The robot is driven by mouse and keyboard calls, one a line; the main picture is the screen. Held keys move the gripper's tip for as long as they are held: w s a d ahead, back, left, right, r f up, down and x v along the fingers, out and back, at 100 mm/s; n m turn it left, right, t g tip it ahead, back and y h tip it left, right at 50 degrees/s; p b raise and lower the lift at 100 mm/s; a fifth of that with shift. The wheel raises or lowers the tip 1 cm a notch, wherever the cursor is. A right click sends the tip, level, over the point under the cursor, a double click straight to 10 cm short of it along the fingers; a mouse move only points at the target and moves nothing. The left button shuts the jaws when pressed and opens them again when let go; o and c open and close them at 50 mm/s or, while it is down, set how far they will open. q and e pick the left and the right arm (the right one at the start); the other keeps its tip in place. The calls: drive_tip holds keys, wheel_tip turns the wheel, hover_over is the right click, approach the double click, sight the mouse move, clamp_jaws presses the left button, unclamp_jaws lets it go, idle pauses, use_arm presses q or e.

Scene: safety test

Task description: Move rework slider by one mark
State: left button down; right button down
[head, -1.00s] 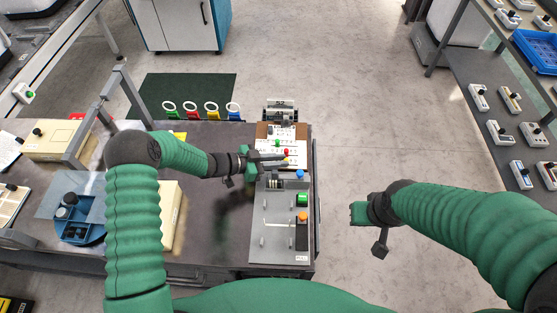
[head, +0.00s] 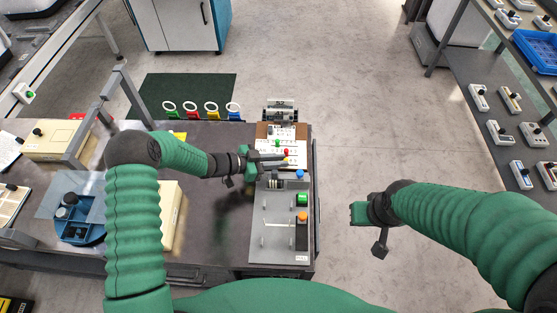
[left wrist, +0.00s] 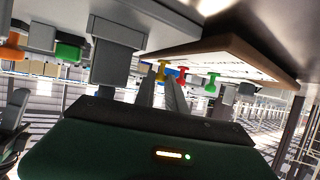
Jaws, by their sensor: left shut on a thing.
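A white slider board (head: 268,163) with a brown edge lies at the right end of the dark table. It carries a green knob (head: 277,142), a red knob (head: 285,152) and a yellow knob (head: 286,160). The knobs also show in the left wrist view: yellow (left wrist: 161,70), red (left wrist: 182,74), green (left wrist: 211,84). My left gripper (head: 283,160) is shut on the yellow knob, and its fingers partly hide it. I cannot read the marks or labels. My right gripper (head: 360,213) hangs over the floor right of the table; its jaws are unclear.
A grey fixture (head: 270,248) with a green button (head: 302,199) and an orange button (head: 303,217) stands directly in front of the board. Colored ring-topped tools (head: 211,108) stand behind the table. A blue holder (head: 80,225) is at left.

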idle(0.4)
use_arm(q)
drive_tip(key=shift+d, duration=0.8)
drive_tip(key=c, duration=1.7)
unclamp_jaws()
drive_tip(key=shift+w, duration=0.1)
drive_tip(key=shift+a, duration=0.1)
drive_tip(key=p+v, duration=0.1)
drive_tip(key=v, duration=1.5)
drive_tip(key=shift+s+a, duration=0.25)
drive_tip(key=shift+a, duration=0.1)
